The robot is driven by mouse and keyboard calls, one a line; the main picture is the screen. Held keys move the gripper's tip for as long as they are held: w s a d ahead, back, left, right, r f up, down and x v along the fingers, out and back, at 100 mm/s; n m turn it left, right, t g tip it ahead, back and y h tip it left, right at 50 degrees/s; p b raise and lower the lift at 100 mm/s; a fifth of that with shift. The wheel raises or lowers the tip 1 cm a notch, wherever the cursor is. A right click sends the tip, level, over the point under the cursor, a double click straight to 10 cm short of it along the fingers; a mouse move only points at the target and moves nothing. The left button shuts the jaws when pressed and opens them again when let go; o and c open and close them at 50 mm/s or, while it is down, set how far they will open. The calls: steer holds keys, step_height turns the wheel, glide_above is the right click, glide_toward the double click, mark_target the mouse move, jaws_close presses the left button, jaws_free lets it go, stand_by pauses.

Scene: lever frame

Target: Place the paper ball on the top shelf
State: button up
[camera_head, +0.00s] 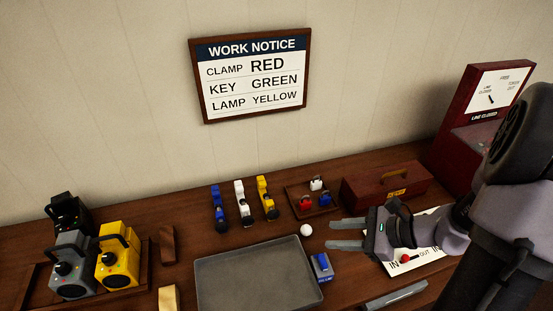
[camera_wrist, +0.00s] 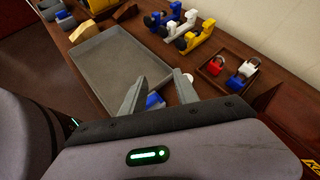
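A small white ball (camera_head: 306,230), which looks like the paper ball, rests on the wooden bench just right of the grey tray's back right corner. My gripper (camera_head: 330,234) is open and empty, its two fingers apart and pointing left, with the tips a little right of the ball. In the wrist view my gripper (camera_wrist: 160,76) also shows open. A small white patch by the right fingertip there may be the ball, mostly hidden. No top shelf can be made out in either view.
A grey tray (camera_head: 212,292) lies left of my gripper, with a blue block (camera_head: 321,265) beside it. Blue, white and yellow clamps (camera_head: 241,205), a tray of padlocks (camera_head: 327,208) and a dark red box (camera_head: 385,183) stand behind. Lamps (camera_head: 118,262) stand far left.

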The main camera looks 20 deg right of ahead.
mark_target(308, 228)
steer(key=d+f+m+t+h, duration=0.1)
steer(key=d+f+m+t, duration=0.2)
steer(key=d+f+m, duration=0.25)
steer(key=b+x, duration=0.6)
steer(key=x, duration=1)
steer(key=shift+w, duration=0.3)
jaws_close()
